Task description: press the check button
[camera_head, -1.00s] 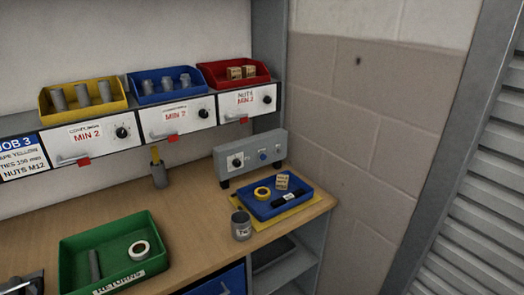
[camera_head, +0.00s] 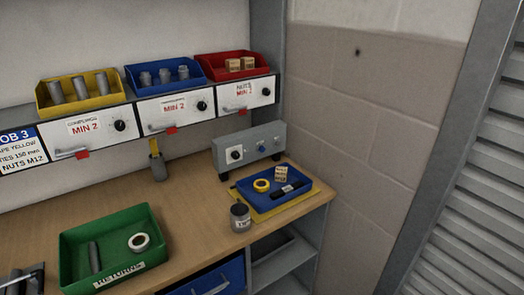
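The grey control box (camera_head: 248,148) stands at the back right of the bench against the wall. I cannot read any label that names the check button. Nothing touches or covers the box front.
A blue tray (camera_head: 263,205) with yellow tape, a small box and a black item lies before the control box on a yellow mat. A grey jar (camera_head: 240,217) stands beside it. A green tray (camera_head: 68,268) is at left. A dark, unclear object (camera_head: 22,282) sits at bottom left.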

